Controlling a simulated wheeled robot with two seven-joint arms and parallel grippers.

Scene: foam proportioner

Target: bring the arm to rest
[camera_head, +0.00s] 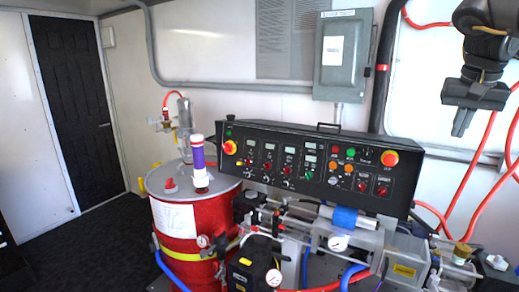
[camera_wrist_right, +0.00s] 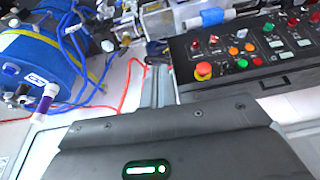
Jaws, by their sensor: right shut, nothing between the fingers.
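My right gripper (camera_head: 463,121) hangs at the upper right of the head view, fingers pointing down. Its fingers are together with nothing between them. It is apart from the machine, to the right of the black control panel (camera_head: 312,160) and higher than it. In the right wrist view my dark gripper body fills the lower middle, and the control panel (camera_wrist_right: 255,55) shows at the upper right. My left gripper is in neither view.
A red drum (camera_head: 182,225) stands left of the panel with a purple-and-white cylinder (camera_head: 199,165) on top. A grey electrical box (camera_head: 343,55) is on the wall. Red hoses (camera_head: 478,175) run below my right gripper. Open floor (camera_head: 90,245) lies at the left by a black door (camera_head: 75,105).

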